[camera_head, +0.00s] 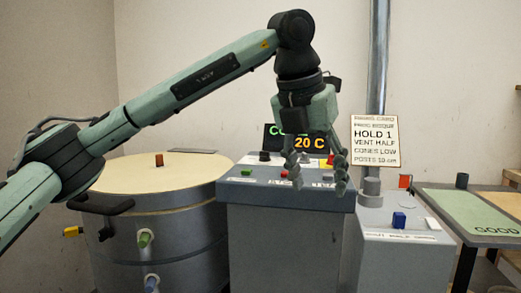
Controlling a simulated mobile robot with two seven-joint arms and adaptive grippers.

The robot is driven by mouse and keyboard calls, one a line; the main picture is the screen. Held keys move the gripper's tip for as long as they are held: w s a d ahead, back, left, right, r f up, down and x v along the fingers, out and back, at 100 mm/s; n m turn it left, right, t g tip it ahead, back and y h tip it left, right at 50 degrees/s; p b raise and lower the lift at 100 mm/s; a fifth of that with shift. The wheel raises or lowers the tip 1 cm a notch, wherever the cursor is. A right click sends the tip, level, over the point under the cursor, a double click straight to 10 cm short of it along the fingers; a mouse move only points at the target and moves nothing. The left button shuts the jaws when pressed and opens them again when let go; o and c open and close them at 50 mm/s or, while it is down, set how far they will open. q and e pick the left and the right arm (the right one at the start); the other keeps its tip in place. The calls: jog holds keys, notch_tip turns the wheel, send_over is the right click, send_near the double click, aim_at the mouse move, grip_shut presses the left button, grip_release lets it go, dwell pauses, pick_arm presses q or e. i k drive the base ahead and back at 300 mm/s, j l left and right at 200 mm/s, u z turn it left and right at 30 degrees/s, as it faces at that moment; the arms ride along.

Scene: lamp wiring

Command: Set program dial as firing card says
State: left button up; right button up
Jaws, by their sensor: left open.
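The firing card (375,140) stands at the right behind the control box. It reads PROG BISQUE, HOLD 1, VENT HALF, CONES LOW, POSTS 10 cm. I cannot tell for sure which part is the program dial. My left gripper (318,178) points down over the panel's right half, open and empty. Its fingers hide part of the panel. My right gripper is out of view.
A display (308,143) behind the panel shows 20 C, partly hidden by my gripper. A round kiln (160,230) with a pale lid stands left. A grey box with a blue part (398,220) stands right, beside a green board (470,212) marked GOOD.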

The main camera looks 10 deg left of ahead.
aim_at(265, 155)
jog(key=i+j, duration=0.35)
jog(key=i, duration=0.15)
jog(key=i+j, duration=0.3)
jog(key=i, duration=0.25)
jog(key=i+j, duration=0.35)
jog(key=i, duration=0.15)
